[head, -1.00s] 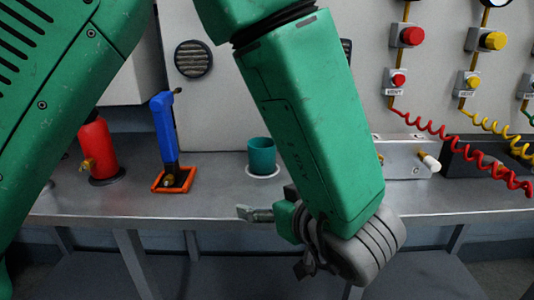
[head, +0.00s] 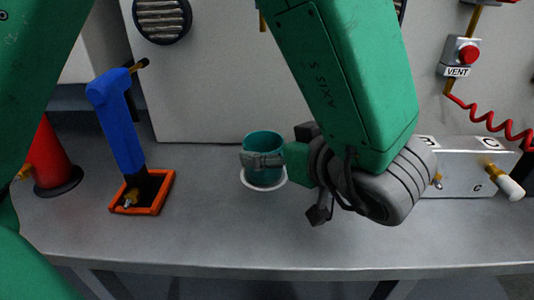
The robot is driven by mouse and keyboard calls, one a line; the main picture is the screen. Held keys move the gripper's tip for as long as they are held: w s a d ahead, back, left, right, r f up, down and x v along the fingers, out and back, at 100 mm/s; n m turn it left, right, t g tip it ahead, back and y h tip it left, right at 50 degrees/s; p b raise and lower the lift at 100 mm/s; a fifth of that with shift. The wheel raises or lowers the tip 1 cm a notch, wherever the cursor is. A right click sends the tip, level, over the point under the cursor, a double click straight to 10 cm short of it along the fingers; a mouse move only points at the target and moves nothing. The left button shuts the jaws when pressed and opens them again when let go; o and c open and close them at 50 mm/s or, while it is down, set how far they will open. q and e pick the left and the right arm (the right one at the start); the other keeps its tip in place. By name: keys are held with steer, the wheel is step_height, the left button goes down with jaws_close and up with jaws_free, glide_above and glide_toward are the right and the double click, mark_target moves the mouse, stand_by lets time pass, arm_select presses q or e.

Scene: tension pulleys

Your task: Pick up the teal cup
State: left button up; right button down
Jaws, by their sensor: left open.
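The teal cup (head: 264,177) stands upright on a white ring-shaped marking or disc (head: 279,183) on the grey bench. My left gripper (head: 282,190) is open. One grey finger crosses in front of the cup's middle and hides part of its wall. The other, darker finger is lower and to the right of the cup. I cannot tell whether the near finger touches the cup. Nothing is seen held. My right gripper is not in view.
A blue handled tool (head: 120,125) stands in an orange square frame (head: 154,205) left of the cup. A white-grey box (head: 470,170) with a knob is at the right. The bench (head: 215,235) is clear in front.

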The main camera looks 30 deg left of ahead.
mark_target(255, 141)
arm_select(q)
steer(key=b+x, duration=0.3)
steer(key=x, duration=0.4)
steer(key=shift+d, duration=0.1)
steer(key=shift+a, duration=0.25)
steer(key=shift+d, duration=0.15)
steer(key=c, duration=1.3)
step_height(255, 141, up, 10)
steer(key=p, duration=0.4)
